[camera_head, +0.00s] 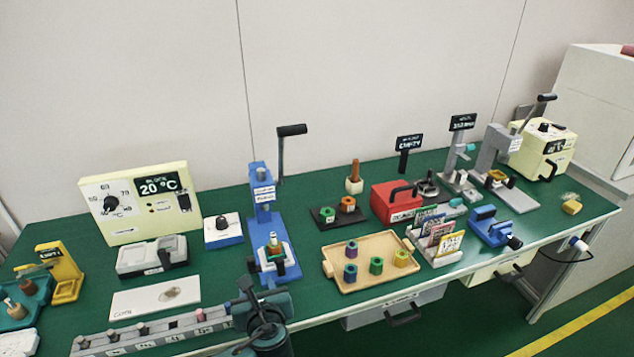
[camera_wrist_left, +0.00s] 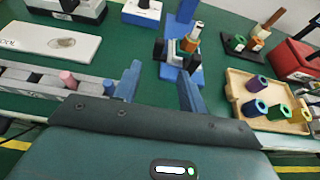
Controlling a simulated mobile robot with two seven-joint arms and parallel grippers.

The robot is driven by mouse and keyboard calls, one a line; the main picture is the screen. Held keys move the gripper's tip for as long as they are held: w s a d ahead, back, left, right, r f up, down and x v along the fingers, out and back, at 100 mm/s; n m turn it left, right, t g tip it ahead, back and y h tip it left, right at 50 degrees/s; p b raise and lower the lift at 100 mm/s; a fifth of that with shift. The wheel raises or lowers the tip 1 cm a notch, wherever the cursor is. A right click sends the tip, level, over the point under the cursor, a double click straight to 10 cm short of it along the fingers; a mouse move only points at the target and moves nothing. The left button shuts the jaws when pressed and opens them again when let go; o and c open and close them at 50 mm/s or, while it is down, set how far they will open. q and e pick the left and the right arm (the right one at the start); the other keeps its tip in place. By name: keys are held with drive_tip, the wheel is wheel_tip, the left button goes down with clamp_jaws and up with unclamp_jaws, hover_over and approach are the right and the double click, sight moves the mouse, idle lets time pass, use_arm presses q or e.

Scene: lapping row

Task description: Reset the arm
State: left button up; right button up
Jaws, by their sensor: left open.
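My left gripper (camera_head: 262,318) is at the front edge of the green bench in the head view, low and in front of the blue lever press (camera_head: 262,195). In the left wrist view its two blue fingers (camera_wrist_left: 160,84) stand apart with nothing between them. Beyond them is the base of the blue press, with a small orange, white and green stack (camera_wrist_left: 192,38) on it. The press's lever rises to a black handle (camera_head: 291,130). The grey slotted row (camera_head: 150,336) lies left of my gripper. My right gripper is not in view.
A wooden tray (camera_head: 335,268) with several coloured nuts sits right of the press. A white plate (camera_head: 155,298) and a cream 20 °C controller (camera_head: 137,203) are to the left. A red box (camera_head: 397,203), card rack (camera_head: 437,240) and grey lever press (camera_head: 495,150) stand further right.

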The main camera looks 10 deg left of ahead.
use_arm(q)
drive_tip(key=s+d+f+n+g+h, duration=0.3)
drive_tip(key=s+d+f+n+h, duration=0.5)
drive_tip(key=s+n, duration=0.25)
drive_tip(key=s+n+t+h, duration=0.1)
drive_tip(key=s+n, duration=0.7)
drive_tip(key=n, duration=0.8)
drive_tip(key=shift+s+n+t+h, duration=0.15)
drive_tip(key=shift+n+t+h, duration=0.15)
drive_tip(key=shift+n, duration=0.05)
